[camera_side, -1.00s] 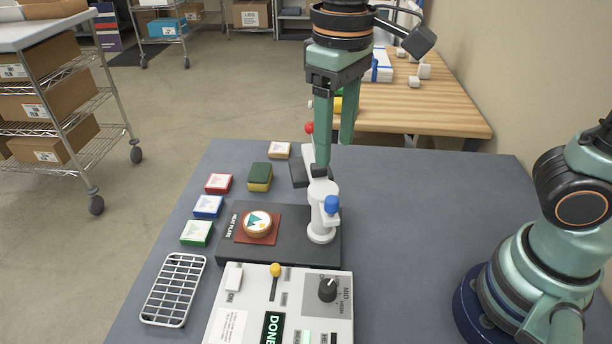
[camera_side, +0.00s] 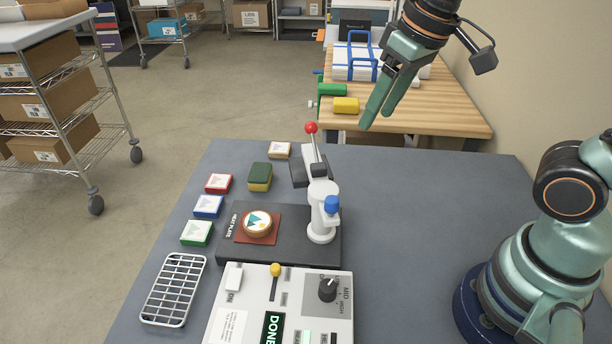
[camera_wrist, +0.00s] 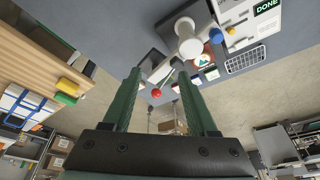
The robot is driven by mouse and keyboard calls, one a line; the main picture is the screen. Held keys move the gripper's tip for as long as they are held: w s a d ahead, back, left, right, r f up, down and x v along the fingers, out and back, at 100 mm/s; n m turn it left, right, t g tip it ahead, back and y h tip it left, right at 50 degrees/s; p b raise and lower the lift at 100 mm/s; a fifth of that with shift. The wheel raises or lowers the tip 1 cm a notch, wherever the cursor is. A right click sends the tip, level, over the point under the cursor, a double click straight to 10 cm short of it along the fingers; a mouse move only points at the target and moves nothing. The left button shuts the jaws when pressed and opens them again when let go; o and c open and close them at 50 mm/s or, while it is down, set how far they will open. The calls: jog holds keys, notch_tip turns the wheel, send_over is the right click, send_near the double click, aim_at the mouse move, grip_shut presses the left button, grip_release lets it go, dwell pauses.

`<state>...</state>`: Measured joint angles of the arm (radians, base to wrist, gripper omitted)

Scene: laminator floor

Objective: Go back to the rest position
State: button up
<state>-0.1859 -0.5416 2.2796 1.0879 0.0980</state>
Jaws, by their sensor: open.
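My gripper (camera_side: 377,118) is open and empty, raised above the far right part of the grey table in the side view. Its two green fingers (camera_wrist: 158,98) also show in the wrist view, with nothing between them. The press (camera_side: 322,210), white with a red-knobbed lever (camera_side: 311,128) and a blue knob, stands on the dark heat plate (camera_side: 285,250). The lever stands up, apart from my gripper. A round piece with a teal and orange print (camera_side: 257,223) lies on a rust-red square on the heat plate.
A control box (camera_side: 235,320) reading DONE stands in front. A wire rack (camera_side: 174,290), several coloured pads and a green-yellow sponge (camera_side: 260,176) lie to the left. A wooden table (camera_side: 440,115) behind holds yellow and green items. The grey table's right middle (camera_side: 420,220) is clear.

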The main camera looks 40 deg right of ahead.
jog(key=d, duration=0.2)
jog(key=d+f+t, duration=0.1)
jog(key=d+m+t, duration=0.1)
jog(key=d, duration=0.1)
jog(key=shift+s+d+f+h, duration=0.3)
jog(key=shift+f, duration=0.1)
dwell(0.8)
